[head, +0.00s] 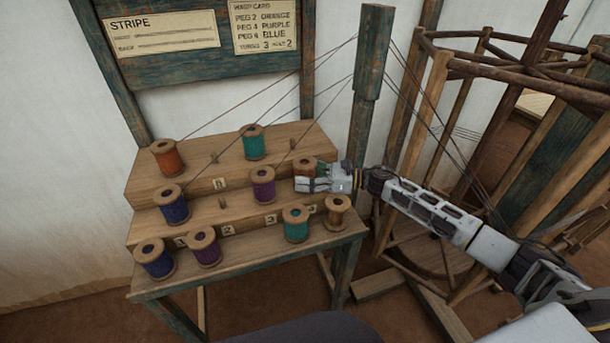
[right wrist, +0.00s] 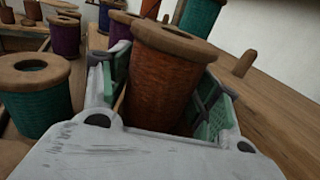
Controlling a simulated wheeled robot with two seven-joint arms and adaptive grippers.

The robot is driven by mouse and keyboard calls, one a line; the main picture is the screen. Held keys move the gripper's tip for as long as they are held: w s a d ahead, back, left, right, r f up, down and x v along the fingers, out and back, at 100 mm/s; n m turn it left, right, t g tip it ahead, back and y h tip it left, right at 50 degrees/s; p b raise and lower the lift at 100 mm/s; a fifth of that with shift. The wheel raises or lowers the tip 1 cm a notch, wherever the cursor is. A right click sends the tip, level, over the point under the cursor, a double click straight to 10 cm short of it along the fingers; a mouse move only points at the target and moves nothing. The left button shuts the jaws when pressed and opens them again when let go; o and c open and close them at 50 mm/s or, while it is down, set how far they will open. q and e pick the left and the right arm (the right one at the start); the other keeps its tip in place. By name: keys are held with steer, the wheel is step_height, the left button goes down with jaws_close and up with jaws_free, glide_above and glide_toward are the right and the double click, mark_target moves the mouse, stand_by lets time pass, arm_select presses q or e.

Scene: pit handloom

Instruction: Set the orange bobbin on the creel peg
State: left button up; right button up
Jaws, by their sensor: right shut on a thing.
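My right gripper (head: 308,180) is shut on an orange bobbin (right wrist: 165,85) with wooden end flanges. In the right wrist view the bobbin stands roughly upright between the green-padded fingers, tilted slightly in the picture. In the head view it is largely hidden by the gripper, at the right end of the stepped wooden creel (head: 150,187). A bare peg (head: 222,202) stands on the middle step above label 2, left of the gripper. Bare pegs also show on the top step (head: 213,157). Whether the held bobbin touches the step cannot be told. My left gripper is out of view.
Another orange bobbin (head: 165,157) and a teal one (head: 252,142) sit on the top step. Blue (head: 172,205) and purple (head: 263,184) bobbins flank the label 2 peg. Several bobbins, including teal (head: 296,223), stand on the front ledge. Threads cross above; a post (head: 370,80) stands behind.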

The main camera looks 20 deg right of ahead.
mark_target(305, 157)
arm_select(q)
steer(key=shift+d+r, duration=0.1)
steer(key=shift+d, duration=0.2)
arm_select(e)
steer(key=shift+f, duration=0.15)
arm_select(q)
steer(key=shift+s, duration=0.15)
arm_select(e)
steer(key=o, duration=1.1)
steer(key=shift+o, duration=0.2)
steer(key=o, duration=0.3)
steer(key=shift+r+p, duration=0.3)
steer(key=shift+r, duration=0.6)
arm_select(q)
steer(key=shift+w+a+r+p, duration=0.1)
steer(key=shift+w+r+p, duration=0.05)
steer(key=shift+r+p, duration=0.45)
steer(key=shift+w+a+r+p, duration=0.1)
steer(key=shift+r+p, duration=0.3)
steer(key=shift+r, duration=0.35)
arm_select(e)
steer(key=shift+r, duration=2.65)
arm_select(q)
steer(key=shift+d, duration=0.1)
